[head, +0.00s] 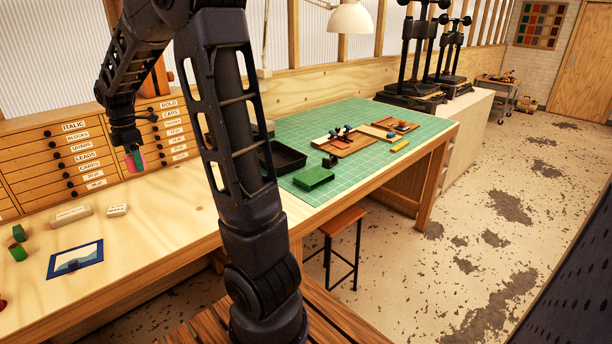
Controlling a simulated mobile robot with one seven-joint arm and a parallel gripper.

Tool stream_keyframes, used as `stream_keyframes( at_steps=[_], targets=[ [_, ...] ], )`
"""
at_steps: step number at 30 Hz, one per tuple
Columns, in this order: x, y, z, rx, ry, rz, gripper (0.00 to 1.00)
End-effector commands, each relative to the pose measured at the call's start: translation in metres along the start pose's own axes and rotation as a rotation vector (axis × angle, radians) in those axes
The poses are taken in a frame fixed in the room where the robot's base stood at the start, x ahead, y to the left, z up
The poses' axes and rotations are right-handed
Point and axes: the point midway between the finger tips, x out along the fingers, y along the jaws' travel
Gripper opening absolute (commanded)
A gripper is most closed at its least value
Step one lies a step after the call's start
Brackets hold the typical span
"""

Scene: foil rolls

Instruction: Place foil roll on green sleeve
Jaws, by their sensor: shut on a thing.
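My gripper (133,151) is at the end of the raised arm at the upper left, pointing down in front of the drawer cabinet. It is shut on a small foil roll (138,161) that shows pink with a green edge, held above the wooden bench. Two small green pieces, an upper one (18,232) and a lower one (18,252), sit on the bench at the far left. They are too small to tell which is the green sleeve. A red piece (2,303) is cut off by the left picture edge.
On the wooden bench (150,225) lie a blue-bordered card (75,260), a beige block (72,213) and a pale labelled block (118,210). The drawer cabinet (60,160) stands behind. A green box (314,178) and a black tray (283,156) are on the green mat (330,120).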

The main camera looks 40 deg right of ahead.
Motion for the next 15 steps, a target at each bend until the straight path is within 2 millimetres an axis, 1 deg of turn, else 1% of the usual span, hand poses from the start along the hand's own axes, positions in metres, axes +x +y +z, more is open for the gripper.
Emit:
stream_keyframes(
  at_steps=[1,5,6,11,15],
  targets=[
    [-0.001,0.003,0.019,0.042,0.000,0.000,0.23],
    [-0.004,0.008,0.063,0.142,0.001,0.002,0.23],
    [-0.004,0.009,0.076,0.173,0.001,0.002,0.23],
    [-0.007,0.007,0.131,0.294,0.002,0.002,0.23],
    [-0.010,0.002,0.178,0.400,0.002,0.001,0.23]
  ],
)
